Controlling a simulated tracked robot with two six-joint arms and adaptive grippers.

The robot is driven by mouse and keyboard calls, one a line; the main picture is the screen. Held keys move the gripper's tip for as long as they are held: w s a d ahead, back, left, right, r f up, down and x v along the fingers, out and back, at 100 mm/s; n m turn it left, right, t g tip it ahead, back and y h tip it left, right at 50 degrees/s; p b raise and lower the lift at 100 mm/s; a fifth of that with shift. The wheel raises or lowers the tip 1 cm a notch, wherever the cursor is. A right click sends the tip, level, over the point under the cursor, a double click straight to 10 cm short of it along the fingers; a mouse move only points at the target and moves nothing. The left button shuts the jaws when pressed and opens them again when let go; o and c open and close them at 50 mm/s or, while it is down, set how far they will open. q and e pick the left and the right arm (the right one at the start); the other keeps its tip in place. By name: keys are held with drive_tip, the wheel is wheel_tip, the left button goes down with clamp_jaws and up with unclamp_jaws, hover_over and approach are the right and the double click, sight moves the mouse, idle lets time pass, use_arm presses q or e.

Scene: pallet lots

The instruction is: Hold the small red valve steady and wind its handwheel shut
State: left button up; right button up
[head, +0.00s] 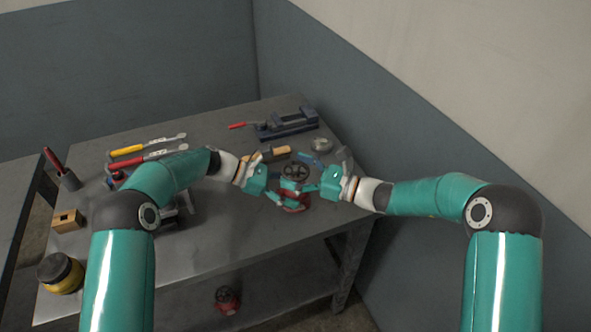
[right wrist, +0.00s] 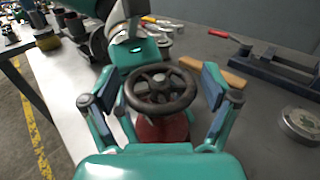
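The small red valve (head: 297,203) is on the bench between my two grippers, its dark round handwheel (head: 295,171) on top. In the right wrist view the handwheel (right wrist: 160,88) faces up above the red body (right wrist: 162,129). My right gripper (head: 311,187) is open. Its fingers (right wrist: 162,100) stand wide on either side of the handwheel, with gaps to the rim. My left gripper (head: 277,188) reaches in from the left at the valve's body. The handwheel partly hides its fingers in the right wrist view, so I cannot tell whether they grip.
A dark blue vise (head: 288,123) and a grey round tin (head: 321,145) lie behind. Yellow-handled (head: 127,151) and red-handled (head: 130,163) tools lie at the back left. A yellow jar (head: 60,273) stands front left. Another red object (head: 227,299) is on the lower shelf. The bench front is clear.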

drive_tip(key=c, duration=0.8)
drive_tip(key=shift+m+t+h, duration=0.6)
drive_tip(key=shift+m+t, duration=0.2)
drive_tip(key=shift+t, duration=0.3)
drive_tip(key=o, duration=1.2)
drive_tip(key=v, duration=1.2)
drive_tip(key=shift+w+f, duration=0.1)
